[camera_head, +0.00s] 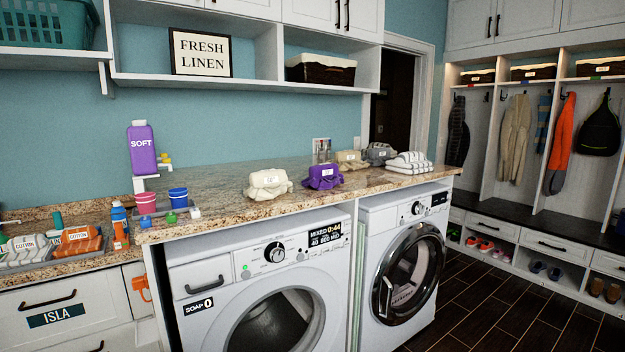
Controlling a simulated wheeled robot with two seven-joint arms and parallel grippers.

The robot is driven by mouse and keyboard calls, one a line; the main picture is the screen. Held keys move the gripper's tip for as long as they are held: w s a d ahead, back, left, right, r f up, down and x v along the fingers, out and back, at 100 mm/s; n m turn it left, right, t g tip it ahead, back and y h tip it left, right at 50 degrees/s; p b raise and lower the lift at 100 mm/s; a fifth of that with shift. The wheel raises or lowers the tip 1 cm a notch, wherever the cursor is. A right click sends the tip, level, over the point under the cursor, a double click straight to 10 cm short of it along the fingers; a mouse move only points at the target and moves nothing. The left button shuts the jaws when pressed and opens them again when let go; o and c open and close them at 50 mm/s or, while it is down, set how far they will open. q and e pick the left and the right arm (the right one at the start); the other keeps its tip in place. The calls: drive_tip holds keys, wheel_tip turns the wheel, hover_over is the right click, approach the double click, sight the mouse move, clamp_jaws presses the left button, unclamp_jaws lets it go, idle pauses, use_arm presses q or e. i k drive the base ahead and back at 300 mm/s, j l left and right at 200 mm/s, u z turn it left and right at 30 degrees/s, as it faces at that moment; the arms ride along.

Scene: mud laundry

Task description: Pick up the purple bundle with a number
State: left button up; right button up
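The purple bundle (323,177) sits on the granite counter (230,200) above the gap between the two front-loading machines. It has a small white label on its front; the label's number is too small to read. A cream bundle (268,184) lies to its left, apart from it. A tan bundle (350,160) and a grey bundle (379,153) lie behind it to the right, also with small labels. Neither of my grippers shows in the head view.
White striped folded cloth (409,165) lies right of the bundles. A shelf (240,82) hangs above. Dark floor (490,305) is open at the right.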

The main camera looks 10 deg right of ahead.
sight(323, 176)
drive_tip(key=l+u, duration=1.3)
drive_tip(key=l+z, duration=0.3)
drive_tip(key=i+l+z, duration=0.25)
drive_tip(key=k, duration=0.1)
